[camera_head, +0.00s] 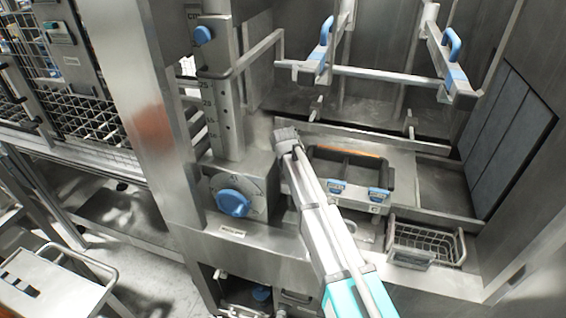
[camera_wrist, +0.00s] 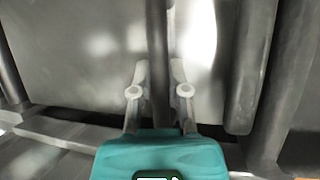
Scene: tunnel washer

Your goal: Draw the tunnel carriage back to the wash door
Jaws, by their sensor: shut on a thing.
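In the wrist view, my gripper (camera_wrist: 159,72) has its two pale fingers on either side of a dark upright bar (camera_wrist: 157,30), shut on it. In the head view, the arm reaches into the steel bay and my gripper (camera_head: 286,138) is at the left of its opening, above the blue dial. What it holds is hidden there. A dark-framed tray with an orange strip (camera_head: 345,151) and two blue clips lies right of my arm. Metal rails with blue handles (camera_head: 451,42) stand above and behind it. I cannot tell which part is the carriage or which is the wash door.
A steel post with a blue dial (camera_head: 233,203) stands close left of my arm. A wire basket (camera_head: 426,244) sits at the bay's front right. Dark panels (camera_head: 508,130) line the right wall. A steel cart (camera_head: 50,285) stands at lower left. Floor shows between cart and cabinet.

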